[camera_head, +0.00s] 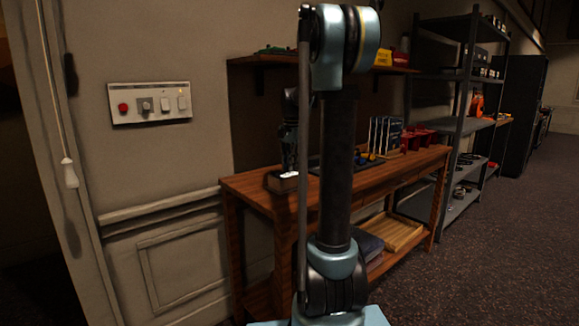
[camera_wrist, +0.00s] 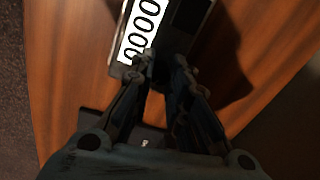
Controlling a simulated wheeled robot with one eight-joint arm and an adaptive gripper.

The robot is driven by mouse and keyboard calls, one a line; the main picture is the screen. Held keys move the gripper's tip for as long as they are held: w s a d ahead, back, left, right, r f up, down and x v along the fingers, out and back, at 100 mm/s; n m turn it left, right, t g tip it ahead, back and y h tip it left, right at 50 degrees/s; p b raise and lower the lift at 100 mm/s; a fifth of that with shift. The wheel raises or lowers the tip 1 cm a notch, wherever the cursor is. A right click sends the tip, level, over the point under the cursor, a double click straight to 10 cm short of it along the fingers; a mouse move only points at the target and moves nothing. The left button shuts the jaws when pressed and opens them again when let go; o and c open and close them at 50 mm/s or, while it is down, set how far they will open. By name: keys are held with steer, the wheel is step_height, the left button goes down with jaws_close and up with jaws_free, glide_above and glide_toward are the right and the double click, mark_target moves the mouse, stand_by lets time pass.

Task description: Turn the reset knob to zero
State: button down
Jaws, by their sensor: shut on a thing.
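A small counter with a white display (camera_wrist: 143,28) and dark casing (camera_wrist: 192,12) stands on the wooden bench. Every digit visible in the wrist view reads 0; the display's top end is cut off by the picture edge. In the head view the counter (camera_head: 283,183) is a small pale-faced block at the bench's left end. My gripper (camera_wrist: 164,66) points at the counter's near end, with its fingertips close together beside the display. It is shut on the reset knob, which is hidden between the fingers. In the head view my gripper (camera_head: 288,160) comes down from above onto the counter.
The wooden bench (camera_head: 255,186) holds upright books (camera_head: 384,134) and red items (camera_head: 416,138) farther right. A wall panel (camera_head: 150,103) with a red button and switches is at left. A wall shelf (camera_head: 268,59) hangs above. Open floor (camera_head: 480,260) lies at right.

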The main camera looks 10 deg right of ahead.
steer(key=shift+w, duration=0.15)
steer(key=c, duration=1.5)
jaws_free()
steer(key=r, duration=1.2)
steer(key=shift+s+d, duration=0.15)
steer(key=shift+s, duration=0.05)
